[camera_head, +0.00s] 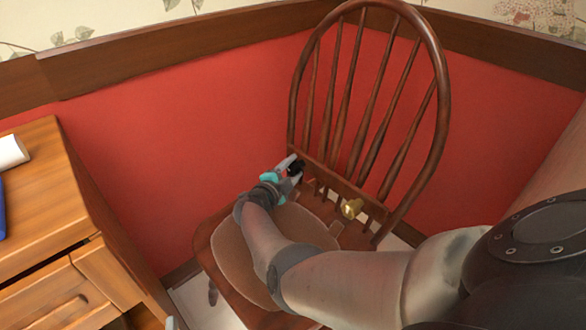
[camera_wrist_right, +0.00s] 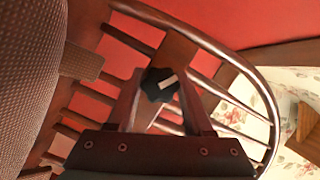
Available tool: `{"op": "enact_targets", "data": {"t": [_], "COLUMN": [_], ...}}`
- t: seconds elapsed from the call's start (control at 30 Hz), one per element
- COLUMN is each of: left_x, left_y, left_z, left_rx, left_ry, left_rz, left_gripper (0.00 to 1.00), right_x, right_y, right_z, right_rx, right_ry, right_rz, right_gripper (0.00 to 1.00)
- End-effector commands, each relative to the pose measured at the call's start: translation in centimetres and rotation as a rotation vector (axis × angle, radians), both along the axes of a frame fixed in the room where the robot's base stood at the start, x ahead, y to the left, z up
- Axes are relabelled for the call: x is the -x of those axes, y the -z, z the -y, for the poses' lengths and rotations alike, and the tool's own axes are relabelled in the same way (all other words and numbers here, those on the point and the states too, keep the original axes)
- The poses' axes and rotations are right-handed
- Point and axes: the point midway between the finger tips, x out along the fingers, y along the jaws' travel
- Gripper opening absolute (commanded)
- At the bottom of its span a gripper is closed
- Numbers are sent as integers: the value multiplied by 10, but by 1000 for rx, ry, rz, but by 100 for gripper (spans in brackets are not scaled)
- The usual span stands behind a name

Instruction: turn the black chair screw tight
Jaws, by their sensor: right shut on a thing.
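The black chair screw (camera_head: 295,168) is a dark knob at the lower left of the chair's back. My right gripper (camera_head: 291,169) is at it, with its fingers on either side. In the right wrist view the black screw (camera_wrist_right: 159,84) shows a light mark and sits between the two fingertips (camera_wrist_right: 160,92), which are shut on it. The wooden chair (camera_head: 441,95) has a spindle back and a padded seat (camera_head: 236,253), partly hidden by my right arm. My left gripper is not in view.
The red wall (camera_head: 190,130) is close behind the chair.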

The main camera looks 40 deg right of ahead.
Motion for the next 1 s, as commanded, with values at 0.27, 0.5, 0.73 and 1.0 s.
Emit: {"op": "enact_targets", "data": {"t": [0.27, 0.5, 0.73, 1.0], "left_x": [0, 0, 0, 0], "left_y": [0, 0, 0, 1], "left_z": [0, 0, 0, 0], "left_rx": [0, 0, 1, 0], "left_ry": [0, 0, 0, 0], "left_rz": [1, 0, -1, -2], "left_gripper": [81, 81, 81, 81], "right_x": [0, 0, 0, 0], "right_y": [0, 0, 0, 0], "right_z": [-1, -1, -1, 0], "right_rx": [-5, -8, -7, -7], "right_ry": [-2, -1, 0, 0], "right_rz": [74, 85, 85, 85], "right_gripper": [0, 0, 55, 81]}}
